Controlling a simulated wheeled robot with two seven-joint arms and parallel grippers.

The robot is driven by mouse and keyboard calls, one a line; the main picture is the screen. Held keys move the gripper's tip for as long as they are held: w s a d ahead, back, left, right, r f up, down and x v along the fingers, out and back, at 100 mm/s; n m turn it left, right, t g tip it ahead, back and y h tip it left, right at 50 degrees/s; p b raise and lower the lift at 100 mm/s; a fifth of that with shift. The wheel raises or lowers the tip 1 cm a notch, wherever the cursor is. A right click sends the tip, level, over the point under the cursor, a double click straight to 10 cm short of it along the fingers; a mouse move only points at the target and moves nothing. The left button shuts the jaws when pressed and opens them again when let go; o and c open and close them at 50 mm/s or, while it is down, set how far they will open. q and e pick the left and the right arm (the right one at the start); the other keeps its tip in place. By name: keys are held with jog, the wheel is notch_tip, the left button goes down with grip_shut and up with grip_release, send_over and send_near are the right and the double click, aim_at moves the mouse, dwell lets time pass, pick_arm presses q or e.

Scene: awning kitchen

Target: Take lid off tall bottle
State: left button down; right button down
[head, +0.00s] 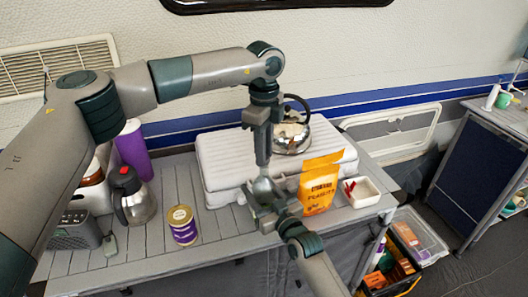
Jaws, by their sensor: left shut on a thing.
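My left gripper (263,155) points straight down over the middle of the table, in front of the white box-like cushion. It is shut on a narrow grey piece, perhaps a lid; its shape is mostly hidden by the fingers. Just below is a rounded silver-grey object (263,187), perhaps the bottle; I cannot tell whether the two touch. My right gripper (268,208) reaches in from the bottom at that object; its finger opening is not clear. A tall purple bottle (133,152) with a pale top stands at the left, partly behind my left arm.
A kettle (290,137) stands on the white cushion (220,160). Bare table lies at front left.

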pick_arm(q)
jog(key=shift+r, duration=0.3)
jog(key=shift+r, duration=0.35)
jog(key=shift+r, duration=0.4)
jog(key=shift+r, duration=1.9)
pick_arm(e)
jog(key=c, duration=0.7)
grip_release()
